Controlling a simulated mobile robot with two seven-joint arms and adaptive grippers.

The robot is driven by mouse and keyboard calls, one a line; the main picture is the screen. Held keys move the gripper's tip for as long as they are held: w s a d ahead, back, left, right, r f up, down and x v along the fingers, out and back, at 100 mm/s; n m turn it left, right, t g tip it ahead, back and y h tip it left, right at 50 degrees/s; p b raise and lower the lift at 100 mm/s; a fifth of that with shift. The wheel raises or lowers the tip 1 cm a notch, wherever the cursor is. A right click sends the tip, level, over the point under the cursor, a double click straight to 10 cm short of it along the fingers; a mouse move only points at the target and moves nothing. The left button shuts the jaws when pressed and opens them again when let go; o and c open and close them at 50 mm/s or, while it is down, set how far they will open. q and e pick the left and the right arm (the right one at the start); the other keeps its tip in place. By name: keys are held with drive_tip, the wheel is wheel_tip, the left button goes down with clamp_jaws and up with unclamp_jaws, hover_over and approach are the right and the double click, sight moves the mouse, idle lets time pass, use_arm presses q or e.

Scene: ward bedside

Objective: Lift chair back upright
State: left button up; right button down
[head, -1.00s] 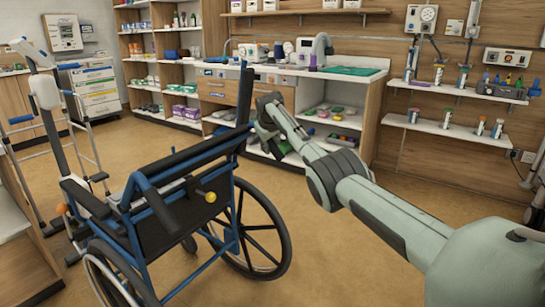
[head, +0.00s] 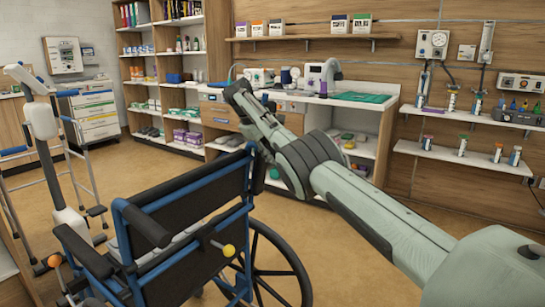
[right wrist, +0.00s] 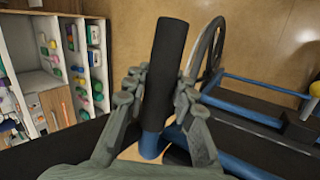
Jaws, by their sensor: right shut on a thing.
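The wheelchair (head: 185,265) stands at the lower left of the head view, with a blue frame, black panel and black armrests. The upper edge of its back slopes up toward my right gripper (head: 240,95). In the right wrist view, a black push handle (right wrist: 167,60) on a blue tube lies between the fingers of my right gripper (right wrist: 158,95), which is shut on it. In the head view my gripper and arm hide most of this handle. A yellow knob (head: 229,250) sits on the back of the chair. My left gripper is not in view.
A walking frame and white lift stand (head: 45,130) are left of the chair. A counter (head: 345,100) with devices and shelves is behind, with wall shelves (head: 455,150) at the right. Brown floor (head: 130,160) is clear between the chair and the cabinets.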

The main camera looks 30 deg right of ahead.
drive_tip(key=shift+r, duration=0.1)
drive_tip(key=c, duration=1.2)
unclamp_jaws()
drive_tip(key=v, duration=1.1)
drive_tip(key=shift+a+r, duration=0.3)
